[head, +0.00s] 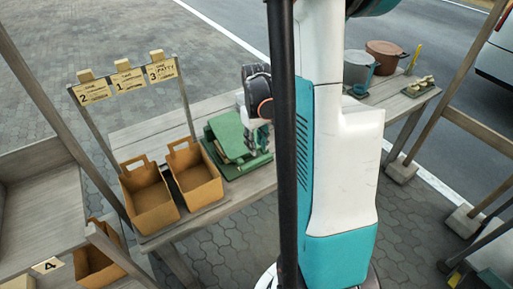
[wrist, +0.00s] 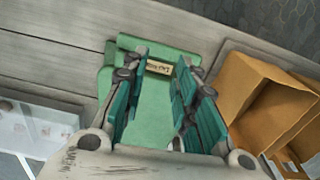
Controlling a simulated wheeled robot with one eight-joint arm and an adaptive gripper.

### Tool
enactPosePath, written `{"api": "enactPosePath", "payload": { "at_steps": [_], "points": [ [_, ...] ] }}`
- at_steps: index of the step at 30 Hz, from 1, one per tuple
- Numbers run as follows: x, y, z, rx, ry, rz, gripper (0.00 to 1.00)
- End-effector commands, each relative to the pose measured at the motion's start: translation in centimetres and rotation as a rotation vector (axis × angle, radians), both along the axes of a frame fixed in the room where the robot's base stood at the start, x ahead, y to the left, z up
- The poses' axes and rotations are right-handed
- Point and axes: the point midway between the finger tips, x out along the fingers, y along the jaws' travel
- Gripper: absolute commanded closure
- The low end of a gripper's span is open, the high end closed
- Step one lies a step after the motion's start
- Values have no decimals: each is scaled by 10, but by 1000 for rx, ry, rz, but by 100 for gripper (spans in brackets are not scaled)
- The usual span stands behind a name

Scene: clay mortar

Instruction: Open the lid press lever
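The green lid press (head: 226,137) sits on the wooden table, just right of the orange-brown bins. In the wrist view the green press (wrist: 152,105) lies below my gripper, with a small lettered label (wrist: 158,68) near its far edge. My gripper (wrist: 158,74) is open, its two teal-padded fingers apart on either side of the label, with nothing seen between them but the green surface. In the head view my gripper (head: 256,146) is over the right part of the press. I cannot make out the lever clearly; my gripper and arm hide part of the press.
Two empty orange-brown bins (head: 150,204) stand left of the press; one shows close on the right in the wrist view (wrist: 246,92). A grey pot (head: 357,66), a brown pot (head: 385,52) and a small tray (head: 421,88) are at the table's far right. Numbered signs (head: 127,80) stand behind the bins.

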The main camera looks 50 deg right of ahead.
Motion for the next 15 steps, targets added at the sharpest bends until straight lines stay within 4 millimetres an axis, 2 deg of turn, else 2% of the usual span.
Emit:
{"api": "enactPosePath", "payload": {
  "at_steps": [5, 15],
  "points": [
    [0, 0, 13, 0, -2, 283, 62],
    [0, 0, 47, -5, -5, 1064, 62]
  ]
}}
